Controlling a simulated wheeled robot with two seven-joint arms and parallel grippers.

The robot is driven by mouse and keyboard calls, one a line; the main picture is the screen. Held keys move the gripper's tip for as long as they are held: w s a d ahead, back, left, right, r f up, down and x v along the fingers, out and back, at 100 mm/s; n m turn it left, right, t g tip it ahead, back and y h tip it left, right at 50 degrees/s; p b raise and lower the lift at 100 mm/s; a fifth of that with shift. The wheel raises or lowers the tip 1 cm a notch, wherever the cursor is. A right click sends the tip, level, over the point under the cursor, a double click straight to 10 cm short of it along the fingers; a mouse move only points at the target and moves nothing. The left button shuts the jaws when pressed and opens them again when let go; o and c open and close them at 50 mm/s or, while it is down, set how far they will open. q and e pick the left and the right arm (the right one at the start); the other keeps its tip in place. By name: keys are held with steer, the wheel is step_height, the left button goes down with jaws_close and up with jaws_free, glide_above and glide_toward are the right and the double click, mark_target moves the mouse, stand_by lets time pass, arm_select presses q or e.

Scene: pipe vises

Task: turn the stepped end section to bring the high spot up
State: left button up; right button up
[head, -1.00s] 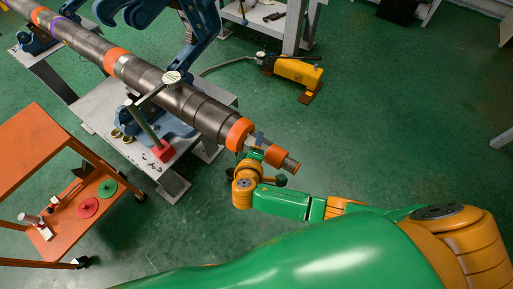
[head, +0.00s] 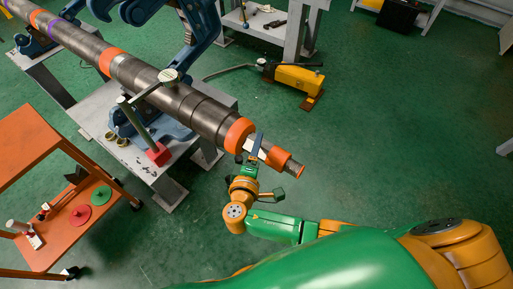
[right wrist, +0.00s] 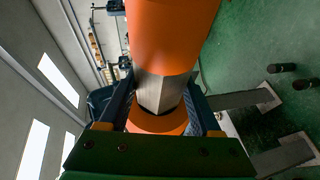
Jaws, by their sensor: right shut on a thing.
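The long dark steel pipe (head: 180,95) runs from upper left to the middle. Its stepped end section (head: 279,158) carries orange bands and a bare metal neck; no high-spot mark can be made out. My right gripper (head: 257,149) is shut on this neck, from below. In the right wrist view my two blue fingers (right wrist: 160,108) lie on either side of the bare, flat-sided neck (right wrist: 160,92), between two orange parts. A dial gauge (head: 168,75) on a post with a red base (head: 158,155) stands at the pipe; its reading is too small. My left gripper is out of view.
Blue vises (head: 200,20) hold the pipe over grey tables (head: 98,100). An orange cart (head: 40,135) with red and green discs stands at lower left. A yellow pump (head: 298,78) lies on the floor behind. The green floor at right is clear.

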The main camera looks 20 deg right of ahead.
steer(key=o, duration=1.4)
steer(key=v, duration=0.7)
steer(key=shift+b, duration=0.4)
steer(key=shift+f, duration=0.1)
